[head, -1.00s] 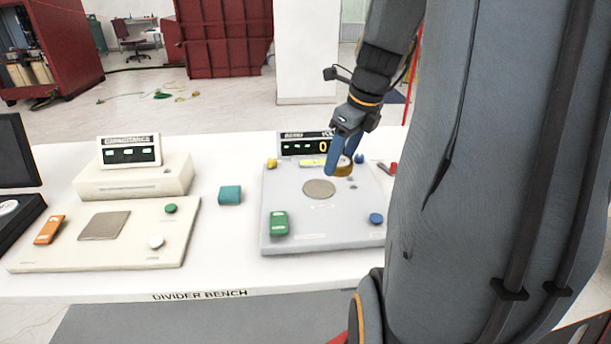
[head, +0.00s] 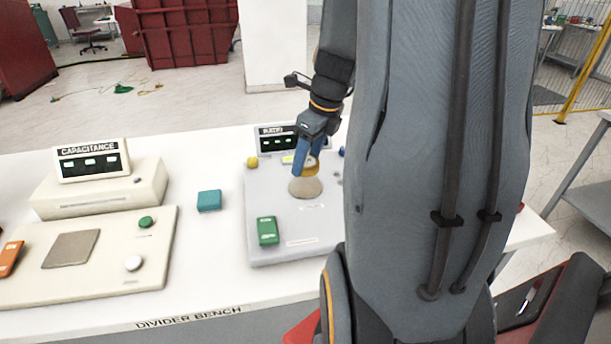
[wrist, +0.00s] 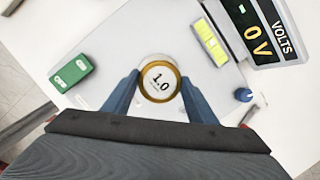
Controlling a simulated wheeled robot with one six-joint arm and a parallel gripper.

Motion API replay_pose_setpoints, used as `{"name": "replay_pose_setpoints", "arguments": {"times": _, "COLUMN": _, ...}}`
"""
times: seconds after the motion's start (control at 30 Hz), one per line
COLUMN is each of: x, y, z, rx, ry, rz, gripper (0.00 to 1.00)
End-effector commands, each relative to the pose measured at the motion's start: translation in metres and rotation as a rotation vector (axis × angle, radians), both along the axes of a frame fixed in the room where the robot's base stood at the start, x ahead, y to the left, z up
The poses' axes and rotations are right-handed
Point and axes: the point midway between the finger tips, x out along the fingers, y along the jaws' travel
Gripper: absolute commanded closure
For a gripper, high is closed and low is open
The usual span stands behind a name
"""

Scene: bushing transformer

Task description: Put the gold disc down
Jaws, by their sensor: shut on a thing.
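The gold disc (head: 312,169) has a gold rim and a white face reading "1.0" in the wrist view (wrist: 159,80). My gripper (head: 308,163) is shut on it, with one blue finger on each side of the rim in the wrist view. In the head view the disc overlaps the far part of the round tan pad (head: 305,189) on the light grey panel (head: 262,203). I cannot tell whether the disc touches the pad. In the wrist view the disc hides what is under it.
A teal block (head: 209,201) and a cream capacitance unit (head: 95,190) are to the left. My arm hides the panel's right side.

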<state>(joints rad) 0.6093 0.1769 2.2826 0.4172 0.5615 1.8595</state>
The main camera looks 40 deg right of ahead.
Motion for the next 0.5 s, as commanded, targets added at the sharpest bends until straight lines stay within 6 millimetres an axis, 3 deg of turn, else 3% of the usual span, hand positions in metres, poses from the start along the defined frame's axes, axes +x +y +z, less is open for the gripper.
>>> {"name": "replay_pose_setpoints", "arguments": {"times": 0.5, "x": 0.001, "y": 0.001, "z": -0.052, "rx": -0.002, "ry": -0.001, "rz": 0.003, "gripper": 0.79}}
